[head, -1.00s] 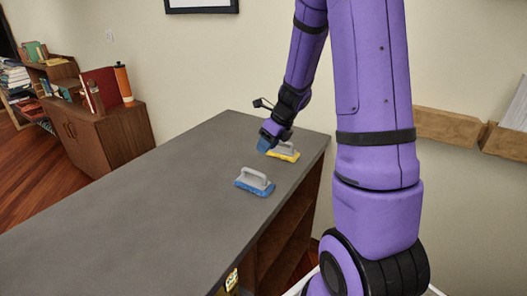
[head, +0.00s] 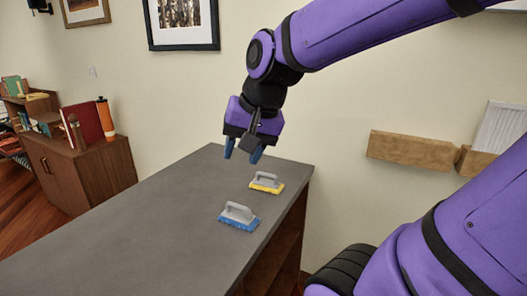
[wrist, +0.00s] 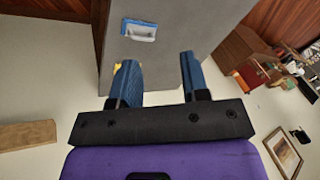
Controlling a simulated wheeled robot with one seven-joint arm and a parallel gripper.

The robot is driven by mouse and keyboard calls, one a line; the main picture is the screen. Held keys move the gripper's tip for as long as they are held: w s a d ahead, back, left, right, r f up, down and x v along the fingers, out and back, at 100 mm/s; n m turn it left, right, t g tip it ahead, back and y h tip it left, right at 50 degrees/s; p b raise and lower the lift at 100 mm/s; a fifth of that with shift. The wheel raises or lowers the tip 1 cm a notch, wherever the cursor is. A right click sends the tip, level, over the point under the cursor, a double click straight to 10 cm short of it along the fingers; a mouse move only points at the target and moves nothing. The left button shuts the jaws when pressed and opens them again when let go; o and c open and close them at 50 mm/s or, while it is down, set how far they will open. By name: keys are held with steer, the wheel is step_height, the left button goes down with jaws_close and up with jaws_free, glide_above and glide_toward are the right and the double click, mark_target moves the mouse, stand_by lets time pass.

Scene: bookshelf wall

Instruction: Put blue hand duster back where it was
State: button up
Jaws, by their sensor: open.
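The blue hand duster (head: 239,217) has a grey handle and a blue base. It lies on the grey tabletop (head: 130,225), nearer the front than the yellow hand duster (head: 267,183). My gripper (head: 243,156) is open and empty, raised above the far end of the table, apart from both dusters. In the wrist view the blue hand duster (wrist: 139,30) shows beyond the fingertips, and my gripper (wrist: 157,62) has its two blue fingers spread. Only a small yellow patch shows beside the left finger there.
A wooden cabinet (head: 85,172) with a red book and an orange bottle (head: 105,118) stands at the left. Wooden wall ledges (head: 410,149) are at the right. The table's left part is bare. Framed pictures (head: 182,22) hang on the wall.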

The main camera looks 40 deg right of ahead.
steer(key=s+r+n+t+h, duration=0.1)
steer(key=s+r+n, duration=0.1)
steer(key=s+n, duration=0.5)
steer(key=shift+a, duration=0.4)
steer(key=shift+w, duration=0.1)
stand_by(0.5)
